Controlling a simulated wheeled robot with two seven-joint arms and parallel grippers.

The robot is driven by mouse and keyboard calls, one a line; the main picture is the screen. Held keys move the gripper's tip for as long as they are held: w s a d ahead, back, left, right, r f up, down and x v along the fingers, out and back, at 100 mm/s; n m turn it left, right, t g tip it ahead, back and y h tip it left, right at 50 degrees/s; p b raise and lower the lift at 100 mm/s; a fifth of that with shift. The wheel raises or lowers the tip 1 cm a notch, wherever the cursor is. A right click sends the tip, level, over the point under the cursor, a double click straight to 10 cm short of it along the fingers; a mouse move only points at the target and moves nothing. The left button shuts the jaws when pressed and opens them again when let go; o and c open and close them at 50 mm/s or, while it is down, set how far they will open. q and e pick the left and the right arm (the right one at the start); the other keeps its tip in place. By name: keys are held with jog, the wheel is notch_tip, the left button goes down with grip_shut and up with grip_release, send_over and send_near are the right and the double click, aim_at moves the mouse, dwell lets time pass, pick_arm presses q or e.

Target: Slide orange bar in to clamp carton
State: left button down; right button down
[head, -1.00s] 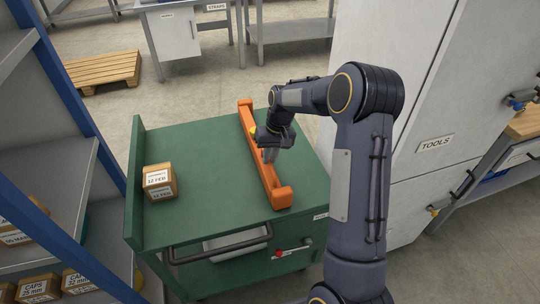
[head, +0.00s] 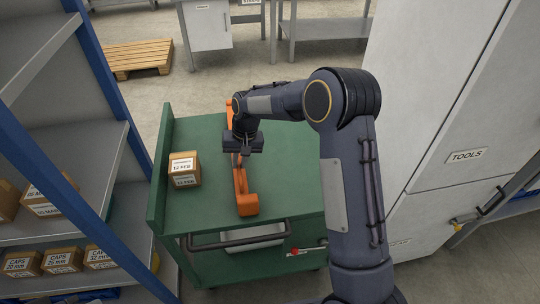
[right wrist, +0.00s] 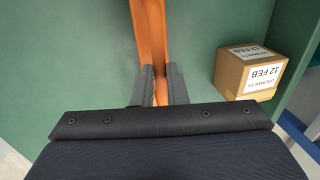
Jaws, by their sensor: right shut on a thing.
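The orange bar (head: 246,200) lies lengthwise on the green cart top, with a raised block at its near end. The small brown carton (head: 184,170), labelled 12 FEB, stands left of the bar, near the cart's raised left edge. A strip of green top shows between bar and carton. My right gripper (head: 240,157) is over the middle of the bar and hides part of it. In the right wrist view its fingers (right wrist: 158,88) are shut on the bar (right wrist: 150,35), with the carton (right wrist: 248,78) apart to the right. My left gripper is not in view.
The green cart (head: 295,190) has a raised lip (head: 160,185) along its left side. A blue-framed shelf with cartons (head: 62,260) stands to the left. A grey TOOLS cabinet (head: 430,120) stands to the right. The cart top right of the bar is clear.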

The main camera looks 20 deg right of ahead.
jog(key=w+a+p, duration=0.1)
jog(key=w+a, duration=0.2)
jog(key=a, duration=1)
jog(key=shift+w+a, duration=0.15)
jog(key=shift+a, duration=0.1)
jog(key=shift+r, duration=0.1)
jog(key=c, duration=1.5)
grip_release()
jog(key=shift+o, duration=0.2)
notch_tip(320, 180, up, 8)
jog(key=d, duration=0.1)
jog(key=shift+s+d+f, duration=0.2)
jog(key=shift+d, duration=0.05)
